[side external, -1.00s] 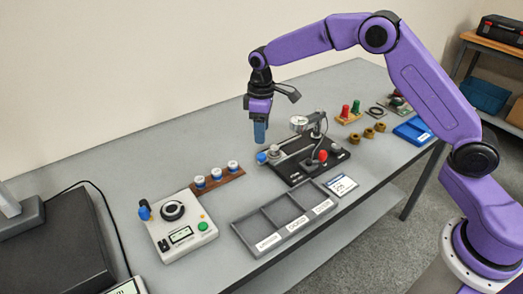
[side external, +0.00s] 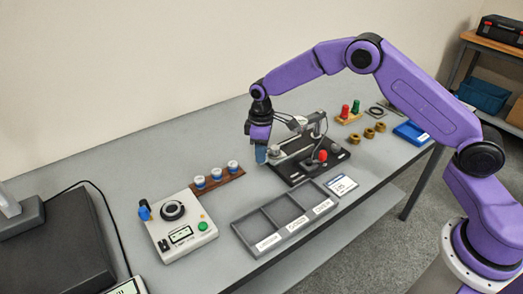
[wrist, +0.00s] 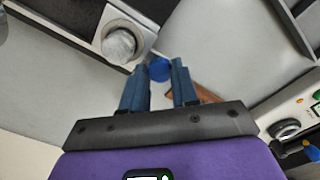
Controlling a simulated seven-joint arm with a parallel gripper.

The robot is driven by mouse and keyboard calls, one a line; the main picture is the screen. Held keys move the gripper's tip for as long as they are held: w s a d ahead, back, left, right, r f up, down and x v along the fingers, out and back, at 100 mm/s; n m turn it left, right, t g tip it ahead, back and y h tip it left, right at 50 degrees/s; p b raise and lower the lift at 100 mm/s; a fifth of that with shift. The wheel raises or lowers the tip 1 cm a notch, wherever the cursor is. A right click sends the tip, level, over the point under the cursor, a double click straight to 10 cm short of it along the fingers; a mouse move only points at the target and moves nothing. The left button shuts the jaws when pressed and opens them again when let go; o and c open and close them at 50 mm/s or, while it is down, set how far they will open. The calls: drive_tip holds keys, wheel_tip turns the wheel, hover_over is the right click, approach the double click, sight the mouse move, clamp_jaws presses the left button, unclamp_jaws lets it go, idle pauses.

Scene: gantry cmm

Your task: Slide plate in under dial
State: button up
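The slide plate (wrist: 150,36) is a pale grey strip on the black fixture base (side external: 296,177). A silver round part (wrist: 118,44) sits on it, and it also shows in the side view (side external: 274,151). A blue knob (wrist: 159,69) is at the plate's near end. My gripper (side external: 261,158) points down at this end, its blue fingers apart, one on each side of the knob in the wrist view. I cannot tell whether they touch it. The dial stand (side external: 317,127) rises from the base; the dial is mostly hidden behind my wrist parts.
A red knob (side external: 322,155) stands on the base. A grey compartment tray (side external: 243,231), a white control box (side external: 187,245) and a brown rack (side external: 218,182) of white-and-blue pieces stand to the left and front. Brass rings (side external: 369,134) lie to the right. The bench behind is clear.

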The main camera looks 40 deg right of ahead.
sight(274, 148)
clamp_jaws()
drive_tip(key=shift+d, duration=2.4)
drive_tip(key=o, duration=0.7)
unclamp_jaws()
wheel_tip(274, 148, up, 17)
drive_tip(key=shift+r, duration=0.2)
